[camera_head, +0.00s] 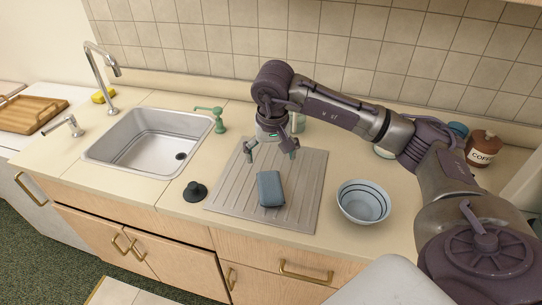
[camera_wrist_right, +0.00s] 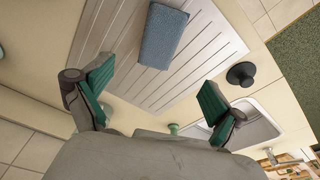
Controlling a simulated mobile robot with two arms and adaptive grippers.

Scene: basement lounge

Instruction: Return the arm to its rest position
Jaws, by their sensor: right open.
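My right arm reaches in from the right in the head view. Its right gripper (camera_head: 268,152) points down over the back part of the grey ribbed drainboard (camera_head: 233,196). The fingers are spread apart with nothing between them, and both green-padded fingers also show in the right wrist view (camera_wrist_right: 155,102). A blue-grey sponge-like block (camera_head: 270,188) lies on the drainboard in front of the gripper, apart from it. The block also shows in the wrist view (camera_wrist_right: 162,36), beyond the fingertips. My left gripper is not in view.
A black stopper (camera_head: 195,191) sits left of the drainboard, by the sink (camera_head: 110,160). A green soap dispenser (camera_head: 218,120) stands behind. A bowl (camera_head: 363,203) is at right. A brown coffee jar (camera_head: 482,149) stands behind my arm. The tiled wall (camera_head: 230,35) bounds the back.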

